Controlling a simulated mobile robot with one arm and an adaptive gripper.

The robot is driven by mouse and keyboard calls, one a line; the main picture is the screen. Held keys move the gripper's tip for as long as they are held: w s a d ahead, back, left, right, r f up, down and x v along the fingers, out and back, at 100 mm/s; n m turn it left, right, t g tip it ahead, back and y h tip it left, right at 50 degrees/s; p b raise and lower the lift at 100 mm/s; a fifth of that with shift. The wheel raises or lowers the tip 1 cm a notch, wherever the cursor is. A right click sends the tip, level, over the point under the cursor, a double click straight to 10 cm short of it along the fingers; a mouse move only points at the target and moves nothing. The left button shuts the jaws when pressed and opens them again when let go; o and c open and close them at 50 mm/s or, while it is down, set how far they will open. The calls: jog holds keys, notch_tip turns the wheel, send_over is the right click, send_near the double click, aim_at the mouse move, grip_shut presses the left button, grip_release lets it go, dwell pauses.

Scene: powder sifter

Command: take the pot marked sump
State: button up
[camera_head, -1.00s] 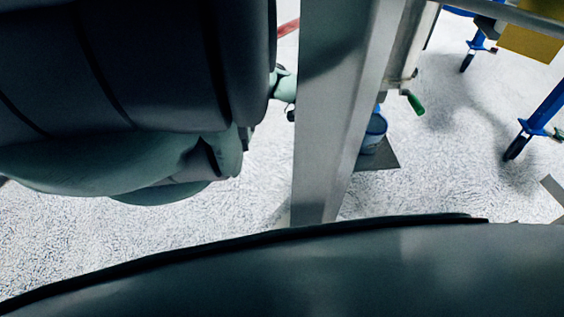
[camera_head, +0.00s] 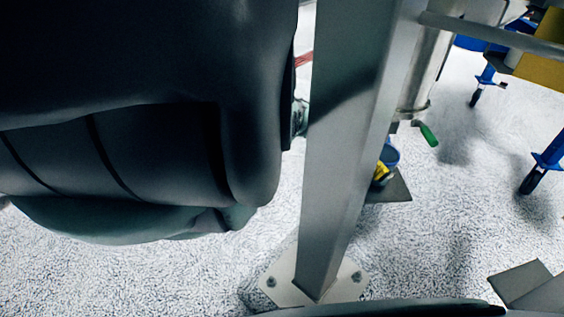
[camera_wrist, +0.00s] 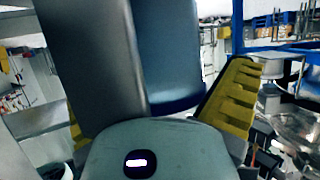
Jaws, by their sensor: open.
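A small blue pot (camera_head: 392,156) stands low behind the grey post in the head view, partly hidden by it. A yellow patch shows at its side. No marking can be read, so I cannot tell whether it is the sump pot. In the wrist view my gripper (camera_wrist: 155,110) is open, with a ribbed yellow finger pad at the right and yellow showing at the left.
A steel post (camera_head: 345,160) with a bolted foot plate stands close beside my arm. Behind it are a steel vessel (camera_head: 425,75) and a green-handled lever (camera_head: 429,134). A blue wheeled frame (camera_head: 548,160) stands at the right. Speckled floor is open between them.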

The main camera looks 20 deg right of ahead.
jog(key=shift+c, duration=0.3)
jog(key=c, duration=1.2)
jog(key=shift+o, duration=0.2)
